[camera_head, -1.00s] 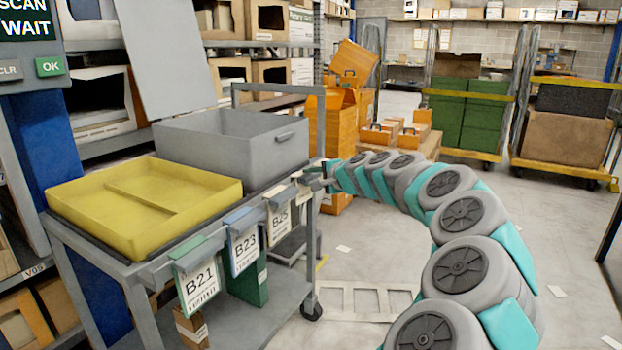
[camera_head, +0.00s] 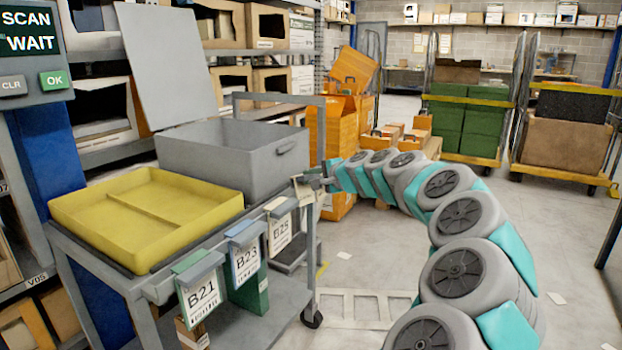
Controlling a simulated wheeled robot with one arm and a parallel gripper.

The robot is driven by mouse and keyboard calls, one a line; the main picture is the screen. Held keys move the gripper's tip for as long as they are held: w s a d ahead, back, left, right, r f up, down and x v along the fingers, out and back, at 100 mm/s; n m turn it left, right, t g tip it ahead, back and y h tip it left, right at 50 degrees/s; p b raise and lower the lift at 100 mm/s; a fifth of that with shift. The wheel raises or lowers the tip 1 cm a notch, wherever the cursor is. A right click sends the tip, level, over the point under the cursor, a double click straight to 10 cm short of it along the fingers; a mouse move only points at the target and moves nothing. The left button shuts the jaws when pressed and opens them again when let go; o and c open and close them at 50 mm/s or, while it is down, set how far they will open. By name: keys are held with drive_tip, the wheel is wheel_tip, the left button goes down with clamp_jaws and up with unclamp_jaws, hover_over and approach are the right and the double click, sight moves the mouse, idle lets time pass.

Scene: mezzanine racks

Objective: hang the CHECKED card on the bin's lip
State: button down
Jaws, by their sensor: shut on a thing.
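The grey bin (camera_head: 222,164) stands on the cart with its lid (camera_head: 168,62) raised at the back left. Its near right wall has a handle slot. My gripper (camera_head: 308,184) is beside the bin's right corner, at the cart's right end. It is shut on a small pale card (camera_head: 303,190), seen nearly edge-on. Its writing cannot be read here, so I cannot tell whether it says CHECKED. Whether the card touches the bin or the cart cannot be told. The fingertips are small and partly hidden.
A yellow divided tray (camera_head: 140,207) sits left of the bin. Cards B21 (camera_head: 200,297), B23 (camera_head: 247,262) and B25 (camera_head: 280,235) hang from clips on the cart's front rail. A scan screen (camera_head: 30,35) stands at left. Orange crates (camera_head: 333,128) stand behind my gripper.

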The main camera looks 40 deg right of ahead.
drive_tip(key=shift+s, duration=0.1)
drive_tip(key=s+d+b, duration=0.2)
drive_tip(key=s+d, duration=0.1)
drive_tip(key=s, duration=0.6)
drive_tip(key=shift+d, duration=0.4)
drive_tip(key=shift+s, duration=0.1)
idle(0.4)
